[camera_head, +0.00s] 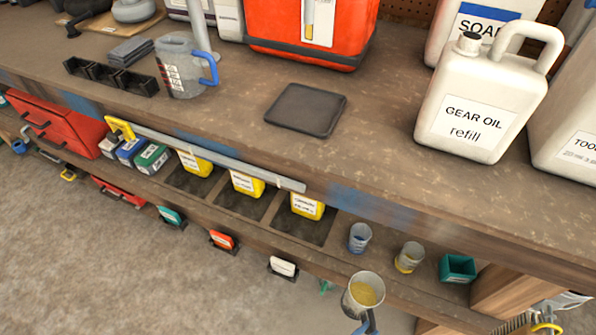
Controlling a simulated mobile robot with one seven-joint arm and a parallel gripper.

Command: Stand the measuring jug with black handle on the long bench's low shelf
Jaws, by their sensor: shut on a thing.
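A clear measuring jug (363,290) with yellowish contents is at the bottom of the view, in front of the low shelf's edge. My gripper (369,325) is only partly in view at the bottom edge, shut on the jug's handle side. The handle is mostly hidden, so its colour is hard to tell. The jug looks roughly upright. The long bench (390,180) runs across the view, with its low shelf (335,236) below the top. Another measuring jug (180,75), with a blue handle, stands on the bench top.
On the low shelf are a blue-marked cup (360,237), a yellow-marked cup (409,257), a green bin (457,268) and yellow containers (245,184) in dark trays. A long grey bar (215,156) runs along the bench front.

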